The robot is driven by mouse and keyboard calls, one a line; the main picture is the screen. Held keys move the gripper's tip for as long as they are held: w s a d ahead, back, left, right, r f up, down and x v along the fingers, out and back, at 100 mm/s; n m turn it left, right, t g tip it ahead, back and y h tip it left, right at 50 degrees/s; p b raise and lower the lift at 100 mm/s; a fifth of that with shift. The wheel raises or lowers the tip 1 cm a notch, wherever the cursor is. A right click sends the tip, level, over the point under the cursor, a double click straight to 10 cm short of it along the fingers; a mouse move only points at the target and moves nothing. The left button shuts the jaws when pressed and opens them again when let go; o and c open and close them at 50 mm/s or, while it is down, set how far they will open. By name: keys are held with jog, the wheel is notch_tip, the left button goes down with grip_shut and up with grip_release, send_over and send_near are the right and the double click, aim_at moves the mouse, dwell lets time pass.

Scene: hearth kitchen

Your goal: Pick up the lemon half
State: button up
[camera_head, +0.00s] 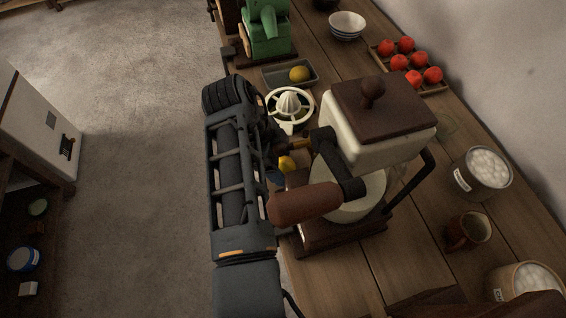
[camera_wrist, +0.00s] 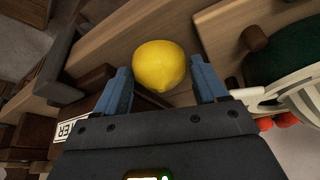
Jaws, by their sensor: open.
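A yellow lemon piece (camera_wrist: 158,65) shows in the wrist view between and just beyond the fingertips of my gripper (camera_wrist: 162,84). Its cut face is not visible, so I cannot tell there that it is a half. In the head view a yellow lemon piece (camera_head: 286,163) shows beside my gripper, partly hidden by my arm, near the wooden base of the cream machine. My gripper is open, with one blue finger on each side of the lemon. I cannot tell whether either finger touches it.
The cream machine (camera_head: 382,135) with a brown handle (camera_head: 303,203) stands close right of my arm. A white juicer (camera_head: 290,106) and a grey tray (camera_head: 271,77) with another yellow fruit (camera_head: 300,74) lie beyond.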

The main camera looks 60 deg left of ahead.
jog(key=shift+c, duration=0.4)
jog(key=c, duration=0.7)
jog(key=shift+o, duration=0.2)
